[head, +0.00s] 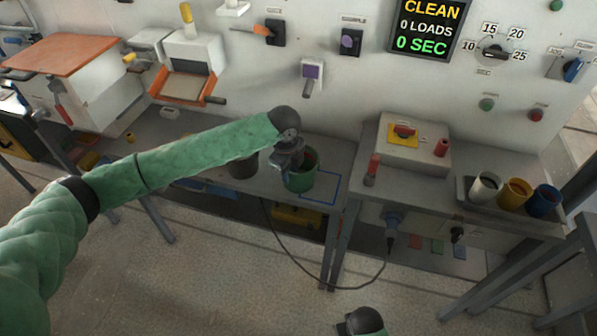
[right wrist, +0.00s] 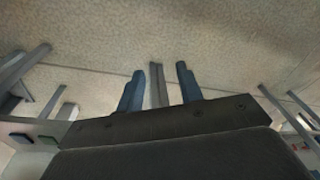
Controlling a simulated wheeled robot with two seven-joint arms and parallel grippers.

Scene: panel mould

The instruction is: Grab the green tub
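The green tub (head: 301,183) stands upright on the grey bench in the head view, beside a blue outlined square. Something reddish shows inside its mouth. My left gripper (head: 287,167) comes down at the tub's left side and rim, hiding part of it. I cannot tell whether its fingers touch the tub or are open or shut. My right gripper (right wrist: 160,82) is open in the right wrist view, with its two fingers apart and nothing between them. The tub is not visible in the right wrist view.
A dark pot (head: 243,168) stands just left of the tub. A white control box (head: 414,143) and a tray of white, yellow and blue cups (head: 515,194) are on the right bench. A cable (head: 330,286) hangs below. The outlined square (head: 326,187) looks mostly clear.

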